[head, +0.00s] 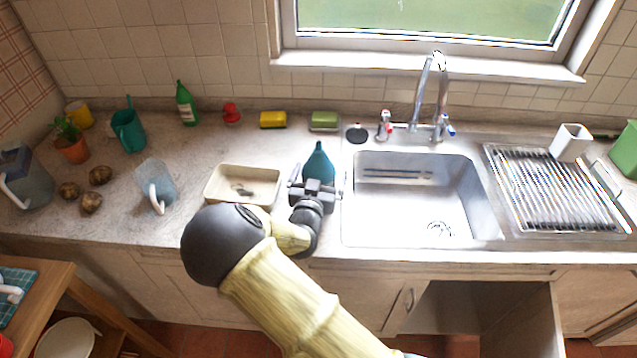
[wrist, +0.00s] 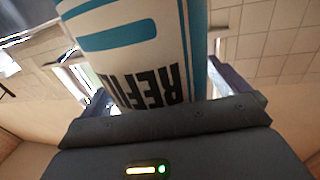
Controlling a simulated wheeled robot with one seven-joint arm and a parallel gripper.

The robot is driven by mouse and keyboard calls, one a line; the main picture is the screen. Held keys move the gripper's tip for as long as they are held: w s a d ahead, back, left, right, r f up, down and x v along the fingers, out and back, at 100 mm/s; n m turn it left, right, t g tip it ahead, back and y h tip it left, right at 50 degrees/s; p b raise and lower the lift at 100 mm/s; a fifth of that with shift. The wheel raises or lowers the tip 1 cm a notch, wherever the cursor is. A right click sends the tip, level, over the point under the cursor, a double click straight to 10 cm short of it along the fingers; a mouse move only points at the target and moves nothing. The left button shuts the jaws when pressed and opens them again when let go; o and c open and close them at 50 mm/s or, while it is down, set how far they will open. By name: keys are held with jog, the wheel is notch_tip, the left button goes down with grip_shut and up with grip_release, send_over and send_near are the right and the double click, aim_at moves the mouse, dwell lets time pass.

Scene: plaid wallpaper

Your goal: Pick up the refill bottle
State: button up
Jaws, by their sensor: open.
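The refill bottle (head: 318,163) is teal with a tapered top. It stands on the counter just left of the sink, and my arm and gripper hide its lower part. In the wrist view its white label (wrist: 140,40), with teal bands and dark upside-down lettering, fills the upper middle. My gripper (head: 316,187) is open at the near side of the bottle. In the wrist view a finger shows on each side of the bottle, which lies between them. I cannot tell whether either finger touches it.
A cream basin (head: 214,186) stands close to the left of the bottle, and the sink (head: 400,210) is close on the right. A green sponge (head: 324,121) and a dark plug (head: 356,133) lie behind. A clear jug (head: 156,184) stands farther left.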

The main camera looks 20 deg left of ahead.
aim_at(317, 152)
jog(key=shift+c, duration=0.2)
jog(key=c, duration=1.2)
jog(key=shift+r, duration=0.15)
notch_tip(317, 152, up, 10)
jog(key=shift+f+b, duration=0.1)
jog(key=shift+b, duration=0.55)
